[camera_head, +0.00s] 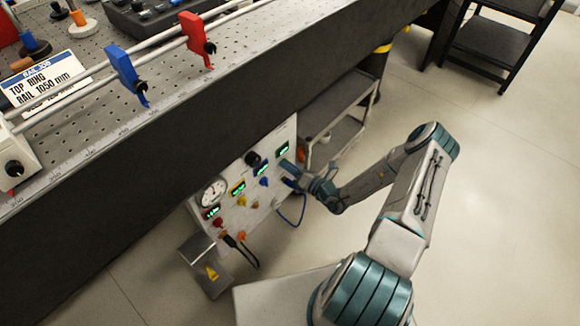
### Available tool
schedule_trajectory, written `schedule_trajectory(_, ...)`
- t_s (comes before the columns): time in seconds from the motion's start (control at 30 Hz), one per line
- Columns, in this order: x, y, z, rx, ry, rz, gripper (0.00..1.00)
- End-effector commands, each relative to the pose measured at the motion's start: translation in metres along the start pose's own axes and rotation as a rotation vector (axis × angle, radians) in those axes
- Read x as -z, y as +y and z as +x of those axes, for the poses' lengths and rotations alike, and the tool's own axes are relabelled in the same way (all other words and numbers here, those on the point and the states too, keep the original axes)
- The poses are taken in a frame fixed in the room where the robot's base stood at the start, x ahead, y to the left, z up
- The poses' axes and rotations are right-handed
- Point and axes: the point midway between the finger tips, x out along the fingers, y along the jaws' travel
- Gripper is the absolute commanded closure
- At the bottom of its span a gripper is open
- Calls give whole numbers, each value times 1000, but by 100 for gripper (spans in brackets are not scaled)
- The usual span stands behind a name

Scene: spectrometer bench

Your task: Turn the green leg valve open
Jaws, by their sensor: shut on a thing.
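The valve panel (228,205) is a pale upright plate on the side of the bench, with a row of small displays and coloured handles. The display with a green surround (283,149) is at its upper right end. My gripper (290,168) reaches the panel from the right, just below that display. It is shut on the handle there, which by its place is the green leg valve. The fingers hide the handle, so its angle cannot be told.
Red (218,222), yellow (241,200) and blue (264,182) handles sit along the panel. A round gauge (213,190) is at its left, and cables hang below. A grey cart (340,115) stands close behind my gripper.

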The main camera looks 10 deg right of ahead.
Motion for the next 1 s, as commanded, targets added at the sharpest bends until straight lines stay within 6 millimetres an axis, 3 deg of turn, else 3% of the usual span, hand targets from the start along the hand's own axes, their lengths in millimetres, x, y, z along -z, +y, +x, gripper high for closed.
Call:
schedule_trajectory(0.17, 1, -1, -1, 2, 2, 0, 95)
schedule_trajectory(0.2, 1, -1, -1, 2, 2, 0, 67)
schedule_trajectory(0.27, 1, -1, -1, 2, 2, -1, 51)
schedule_trajectory(0.67, 0, 0, -8, 2, 1, -2, 51)
schedule_trajectory(0.77, -1, 0, -23, 3, 0, -1, 51)
schedule_trajectory(1.0, -2, 1, -78, 5, 0, 0, 51)
